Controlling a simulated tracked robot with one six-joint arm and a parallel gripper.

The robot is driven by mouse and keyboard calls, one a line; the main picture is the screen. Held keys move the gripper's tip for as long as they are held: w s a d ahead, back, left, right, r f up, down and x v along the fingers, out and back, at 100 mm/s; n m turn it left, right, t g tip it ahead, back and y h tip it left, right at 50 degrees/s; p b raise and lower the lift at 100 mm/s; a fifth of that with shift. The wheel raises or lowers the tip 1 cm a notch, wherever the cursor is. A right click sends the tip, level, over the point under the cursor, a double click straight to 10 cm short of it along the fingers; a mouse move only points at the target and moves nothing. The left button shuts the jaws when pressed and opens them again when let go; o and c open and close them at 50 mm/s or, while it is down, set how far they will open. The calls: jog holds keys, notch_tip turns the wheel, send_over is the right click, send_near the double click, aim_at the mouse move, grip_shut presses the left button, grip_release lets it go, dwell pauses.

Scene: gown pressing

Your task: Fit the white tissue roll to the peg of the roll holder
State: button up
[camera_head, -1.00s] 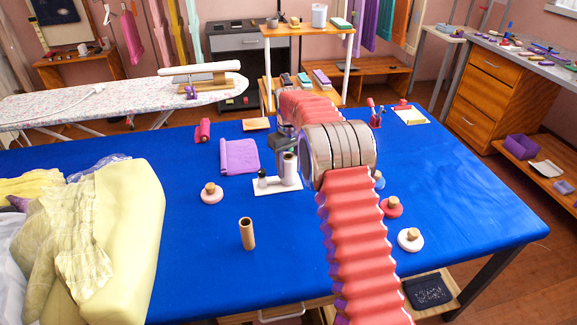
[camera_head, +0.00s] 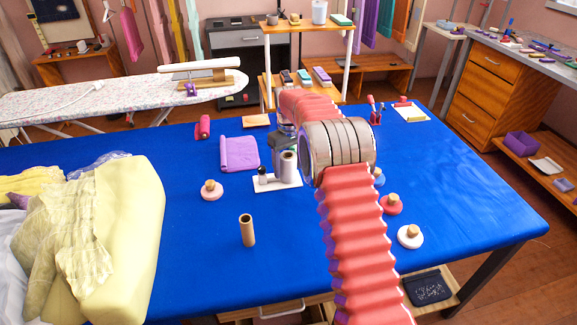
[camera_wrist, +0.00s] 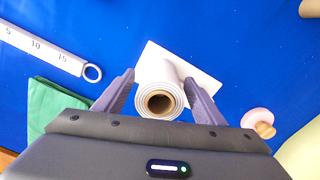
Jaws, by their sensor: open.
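The white tissue roll (camera_head: 289,168) stands upright on the white base of the roll holder (camera_head: 266,187) in the head view. A short dark post stands beside it on the base. In the wrist view my gripper (camera_wrist: 159,77) is open, with one finger on each side of the roll (camera_wrist: 156,72). Its brown core faces the camera. The holder's white base (camera_wrist: 206,66) shows behind the roll. I cannot tell whether the peg is inside the core. In the head view my gripper (camera_head: 286,145) is just above the roll, partly hidden by my arm.
A brown cardboard tube (camera_head: 247,230) stands in front on the blue table. A purple cloth (camera_head: 239,153) lies behind left of the holder. Round pieces with wooden knobs stand at left (camera_head: 211,190) and right (camera_head: 410,237). Yellow garments (camera_head: 105,230) fill the left side.

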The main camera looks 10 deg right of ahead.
notch_tip(320, 180, up, 14)
jog(key=shift+f, duration=0.2)
dwell(0.6)
dwell(0.5)
